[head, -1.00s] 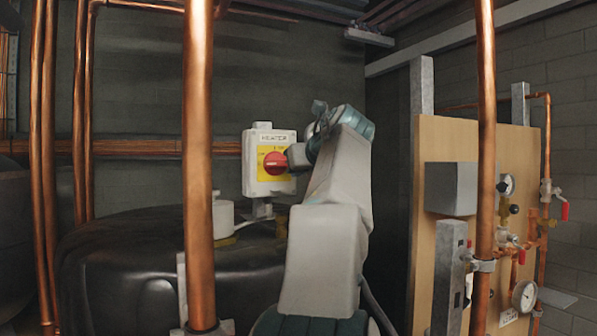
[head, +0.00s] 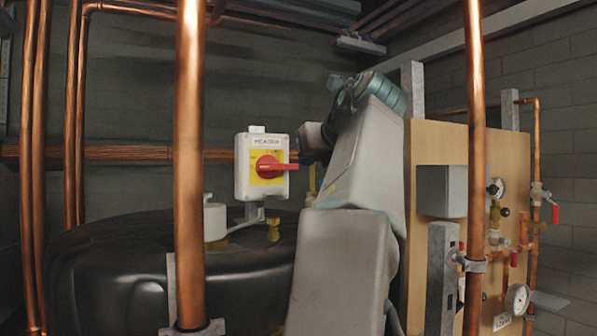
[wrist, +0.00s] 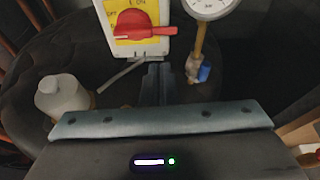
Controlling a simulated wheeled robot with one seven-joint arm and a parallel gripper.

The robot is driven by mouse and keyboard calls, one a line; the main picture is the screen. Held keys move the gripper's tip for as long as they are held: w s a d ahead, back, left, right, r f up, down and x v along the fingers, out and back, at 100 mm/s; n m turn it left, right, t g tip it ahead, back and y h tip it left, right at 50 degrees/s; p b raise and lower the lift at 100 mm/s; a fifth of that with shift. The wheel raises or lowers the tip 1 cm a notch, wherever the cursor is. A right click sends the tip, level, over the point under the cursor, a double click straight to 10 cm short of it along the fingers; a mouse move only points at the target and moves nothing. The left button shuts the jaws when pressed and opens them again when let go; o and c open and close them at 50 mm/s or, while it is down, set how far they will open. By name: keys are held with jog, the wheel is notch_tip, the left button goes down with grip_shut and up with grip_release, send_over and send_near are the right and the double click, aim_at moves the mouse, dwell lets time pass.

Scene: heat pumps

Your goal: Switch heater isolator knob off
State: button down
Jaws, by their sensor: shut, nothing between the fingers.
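The heater isolator is a pale grey box (head: 243,182) with a yellow plate and a red knob (head: 268,167). In the head view the knob's handle points right, roughly level. In the wrist view the knob (wrist: 140,25) shows at the top, its handle pointing right, with "ON" above and "OFF" at upper left on the plate. My gripper (wrist: 157,82) is shut and empty just below the box in that picture, apart from the knob. In the head view the gripper is right of the box; its fingertips are not clear there.
A black tank (head: 110,270) stands below the isolator, with a white fitting (head: 214,220) on top. A vertical copper pipe (head: 188,200) stands in front, left of the box. A gauge (wrist: 207,6) shows at upper right in the wrist view. A wooden panel (head: 432,150) stands right of my arm.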

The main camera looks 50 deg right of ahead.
jog(key=v, duration=0.4)
jog(key=shift+s, duration=0.1)
jog(key=shift+a, duration=0.1)
dwell(0.5)
